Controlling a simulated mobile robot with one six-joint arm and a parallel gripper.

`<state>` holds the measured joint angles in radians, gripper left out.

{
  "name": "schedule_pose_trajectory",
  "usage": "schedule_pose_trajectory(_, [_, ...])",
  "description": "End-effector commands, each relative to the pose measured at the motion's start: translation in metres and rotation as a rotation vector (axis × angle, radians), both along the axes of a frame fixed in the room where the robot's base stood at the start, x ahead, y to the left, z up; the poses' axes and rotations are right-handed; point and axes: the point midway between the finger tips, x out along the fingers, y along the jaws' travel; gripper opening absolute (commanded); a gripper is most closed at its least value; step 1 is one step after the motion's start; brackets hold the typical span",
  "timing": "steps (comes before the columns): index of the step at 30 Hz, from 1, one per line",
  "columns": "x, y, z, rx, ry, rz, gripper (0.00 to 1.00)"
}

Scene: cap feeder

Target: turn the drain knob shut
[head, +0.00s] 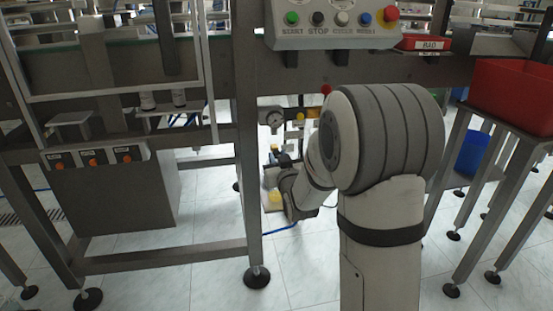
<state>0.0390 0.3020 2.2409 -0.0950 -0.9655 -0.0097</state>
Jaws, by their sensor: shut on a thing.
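My arm reaches under the machine frame, and my gripper (284,160) is small and partly hidden by my own wrist. It is at the air unit below the pressure gauge (273,119), shut on what appears to be the drain knob. The knob itself is hidden by the gripper and wrist, so its turn angle cannot be told. A yellow part (275,196) shows just below the gripper.
The frame leg (249,160) stands close left of my gripper. The button panel (331,22) hangs above my arm. A grey cabinet (120,190) is left; a red bin (512,95) on a stand is right. A blue hose (281,230) lies below.

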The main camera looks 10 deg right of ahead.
Motion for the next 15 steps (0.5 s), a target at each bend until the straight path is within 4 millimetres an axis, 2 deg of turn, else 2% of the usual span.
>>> schedule_pose_trajectory(15, [-0.0002, 0.0016, 0.0001, -0.487, 0.0, 0.002, 0.0])
